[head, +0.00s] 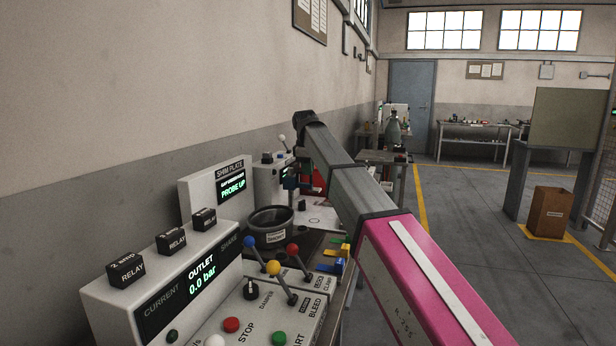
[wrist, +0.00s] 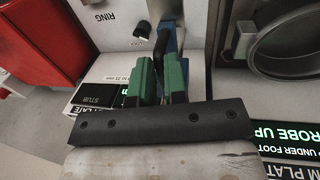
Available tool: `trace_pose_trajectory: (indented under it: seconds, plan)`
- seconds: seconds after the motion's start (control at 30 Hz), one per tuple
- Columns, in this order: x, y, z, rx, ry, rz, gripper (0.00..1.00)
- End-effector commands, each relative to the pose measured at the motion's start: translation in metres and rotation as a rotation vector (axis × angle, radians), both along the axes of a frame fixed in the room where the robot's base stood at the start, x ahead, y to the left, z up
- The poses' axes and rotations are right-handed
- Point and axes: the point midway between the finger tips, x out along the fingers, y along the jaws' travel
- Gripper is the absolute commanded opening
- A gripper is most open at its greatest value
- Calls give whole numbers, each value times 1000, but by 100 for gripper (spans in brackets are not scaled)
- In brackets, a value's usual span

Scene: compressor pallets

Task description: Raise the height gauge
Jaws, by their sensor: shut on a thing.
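In the wrist view the green fingertips of my gripper (wrist: 158,78) are closed in around a narrow blue upright part (wrist: 163,42), which seems to belong to the height gauge. The fingertips hide where they touch it. In the head view my gripper (head: 292,183) is small and partly hidden by my arm, above the far part of the bench. The shim plate display (head: 231,186) beside it reads PROBE UP. The same display shows upside down in the wrist view (wrist: 290,133). The gauge's probe and foot cannot be made out.
A dark round pot (head: 270,225) stands in front of my gripper. Nearer are the outlet console (head: 185,285), reading 0.0 bar, and several coloured ball levers (head: 273,267). A red box (wrist: 42,42) and a dark knob (wrist: 142,30) lie near the fingers.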

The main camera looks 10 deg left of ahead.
Motion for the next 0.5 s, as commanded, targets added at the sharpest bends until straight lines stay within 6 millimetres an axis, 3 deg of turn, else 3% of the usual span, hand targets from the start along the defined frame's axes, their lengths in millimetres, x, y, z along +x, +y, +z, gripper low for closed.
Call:
trace_pose_trajectory:
  seconds: [0.2,0.23,0.3,0.5]
  plan:
    - [2,1,5,3,-7,0,0]
    - [2,1,5,3,-8,0,16]
    - [2,1,5,3,-7,0,38]
    - [1,1,3,2,-6,1,38]
